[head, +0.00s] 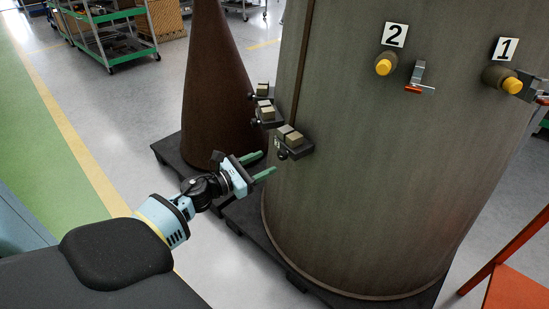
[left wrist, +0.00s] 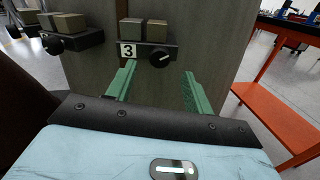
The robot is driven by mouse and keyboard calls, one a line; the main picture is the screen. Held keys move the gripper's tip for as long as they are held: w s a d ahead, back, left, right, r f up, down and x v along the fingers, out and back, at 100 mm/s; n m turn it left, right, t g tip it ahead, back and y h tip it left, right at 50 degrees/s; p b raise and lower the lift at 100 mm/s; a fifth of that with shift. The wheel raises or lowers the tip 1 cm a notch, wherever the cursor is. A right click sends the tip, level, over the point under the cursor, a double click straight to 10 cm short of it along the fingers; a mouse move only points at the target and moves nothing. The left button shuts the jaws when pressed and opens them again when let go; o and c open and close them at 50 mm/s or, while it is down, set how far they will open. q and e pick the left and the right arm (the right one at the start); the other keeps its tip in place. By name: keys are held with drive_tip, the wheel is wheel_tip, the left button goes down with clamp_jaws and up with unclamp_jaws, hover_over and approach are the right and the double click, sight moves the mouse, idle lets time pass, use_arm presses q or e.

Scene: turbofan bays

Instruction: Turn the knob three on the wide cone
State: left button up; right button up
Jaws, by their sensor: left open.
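The wide cone (head: 400,170) is a large grey-green body on a dark base. Low on its left side in the head view is a small dark panel (head: 297,148) with two tan blocks on top. In the left wrist view this panel (left wrist: 145,48) carries a white "3" label (left wrist: 127,50) and a round black knob three (left wrist: 161,59) with a light pointer mark. My left gripper (head: 268,163) is open and empty, its green fingers pointing at the panel. In the left wrist view the knob shows between the fingertips (left wrist: 160,69), apparently apart from them. My right gripper is not in view.
A narrow brown cone (head: 215,90) stands left of the wide cone, with similar small panels (head: 267,115) nearby. Yellow knobs (head: 384,66) labelled 2 and 1 sit higher on the wide cone. An orange frame (head: 515,288) is at right.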

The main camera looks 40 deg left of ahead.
sight(280, 156)
use_arm(q)
drive_tip(key=shift+x, duration=2.5)
drive_tip(key=c, duration=1)
